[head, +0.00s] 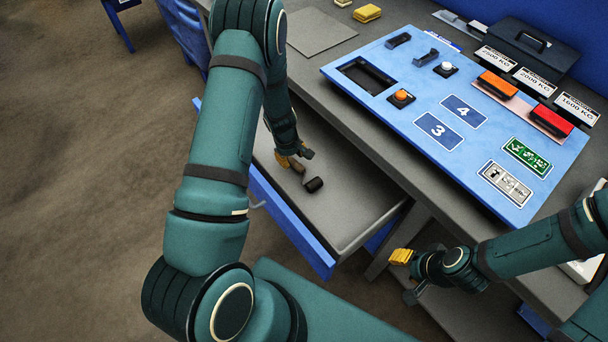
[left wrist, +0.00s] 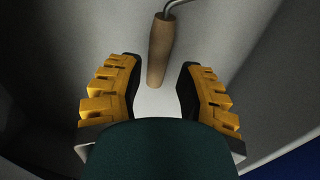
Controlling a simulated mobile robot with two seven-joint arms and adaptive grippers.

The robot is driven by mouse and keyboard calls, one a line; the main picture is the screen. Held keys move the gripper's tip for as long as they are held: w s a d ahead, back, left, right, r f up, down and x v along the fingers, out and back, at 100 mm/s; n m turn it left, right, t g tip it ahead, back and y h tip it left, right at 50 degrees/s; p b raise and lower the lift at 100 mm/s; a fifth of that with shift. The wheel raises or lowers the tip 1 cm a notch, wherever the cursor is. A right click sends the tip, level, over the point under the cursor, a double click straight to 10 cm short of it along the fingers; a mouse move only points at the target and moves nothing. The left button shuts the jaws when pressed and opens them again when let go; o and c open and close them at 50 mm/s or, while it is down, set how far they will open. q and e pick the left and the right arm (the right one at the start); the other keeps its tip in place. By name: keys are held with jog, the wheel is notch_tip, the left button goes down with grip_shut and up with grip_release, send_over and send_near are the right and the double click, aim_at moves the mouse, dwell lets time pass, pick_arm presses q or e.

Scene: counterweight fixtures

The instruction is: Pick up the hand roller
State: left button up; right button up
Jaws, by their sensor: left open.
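The hand roller lies in the open drawer, with its dark roller head (head: 313,184) showing in the head view just beyond my left gripper (head: 296,160). In the left wrist view its wooden handle (left wrist: 160,50) points toward me, with a bent metal rod at its far end. My left gripper is open, one yellow-padded finger on each side of the handle's near end, with a gap on both sides. The roller head is out of the left wrist view. My right gripper (head: 402,258) is over the floor by the desk's front edge, away from the roller; its opening is unclear.
The grey-floored drawer (head: 355,215) has raised walls and is otherwise bare where visible. Above it, the desk carries a blue panel (head: 400,110) with buttons, numbered plates and orange and red blocks. A yellow block (head: 367,13) sits at the back.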

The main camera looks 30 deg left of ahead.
aim_at(294, 161)
pick_arm(q)
jog(key=f, duration=0.2)
jog(key=w+f+b, duration=0.1)
jog(key=f, duration=0.2)
jog(key=shift+o, duration=0.3)
grip_shut()
notch_tip(294, 161, up, 9)
jog(key=shift+p, duration=1.1)
jog(key=shift+r, duration=0.55)
